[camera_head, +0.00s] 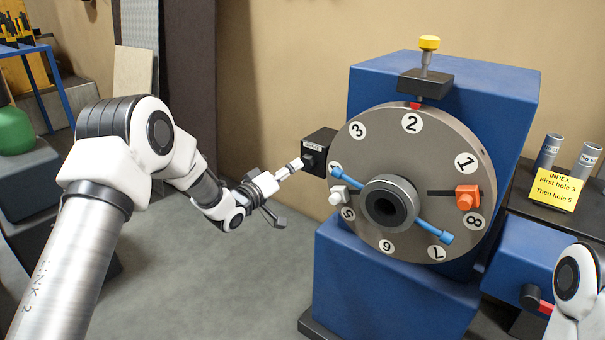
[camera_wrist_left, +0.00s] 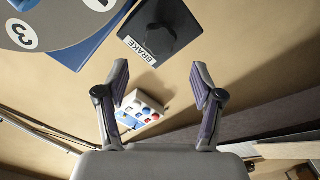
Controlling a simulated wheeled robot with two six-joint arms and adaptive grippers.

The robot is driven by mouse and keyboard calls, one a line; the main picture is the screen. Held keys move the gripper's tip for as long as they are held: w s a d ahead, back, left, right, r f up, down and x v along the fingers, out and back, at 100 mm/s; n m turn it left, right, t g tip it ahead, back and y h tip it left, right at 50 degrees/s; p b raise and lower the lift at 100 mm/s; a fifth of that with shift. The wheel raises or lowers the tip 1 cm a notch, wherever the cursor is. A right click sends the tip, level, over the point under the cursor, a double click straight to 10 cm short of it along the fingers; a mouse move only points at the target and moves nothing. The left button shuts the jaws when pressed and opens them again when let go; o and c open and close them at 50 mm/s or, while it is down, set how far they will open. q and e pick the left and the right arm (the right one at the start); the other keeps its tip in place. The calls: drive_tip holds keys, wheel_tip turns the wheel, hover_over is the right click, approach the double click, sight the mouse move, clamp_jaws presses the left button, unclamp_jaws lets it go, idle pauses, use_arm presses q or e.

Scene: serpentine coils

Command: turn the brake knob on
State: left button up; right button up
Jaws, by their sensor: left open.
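The black brake box (camera_head: 318,150) sits at the left edge of the big numbered disc, with a dark knob on its front face. In the left wrist view the box (camera_wrist_left: 174,22) shows at the top, its white label reading BRAKE and its dark knob (camera_wrist_left: 160,38) beside the label. My left gripper (camera_head: 280,190) is just left of and below the box in the head view. In the wrist view my left gripper (camera_wrist_left: 162,85) is open, with nothing between its fingers and the knob beyond them. My right gripper is out of view.
The grey disc (camera_head: 365,190) carries an orange block (camera_head: 467,198) and a blue bar (camera_head: 433,232). It is on a blue machine (camera_head: 375,280). A yellow card (camera_head: 557,189) stands at right. A white button panel (camera_wrist_left: 140,112) shows in the wrist view.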

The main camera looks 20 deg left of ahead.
sight(305, 162)
use_arm(q)
drive_tip(key=x, duration=0.5)
drive_tip(key=shift+w+d+f, duration=0.15)
drive_tip(key=shift+w+d, duration=0.05)
drive_tip(key=shift+d, duration=0.1)
drive_tip(key=shift+w+d, duration=0.15)
drive_tip(key=shift+w, duration=0.35)
drive_tip(key=c, duration=1.1)
drive_tip(key=shift+c, duration=0.2)
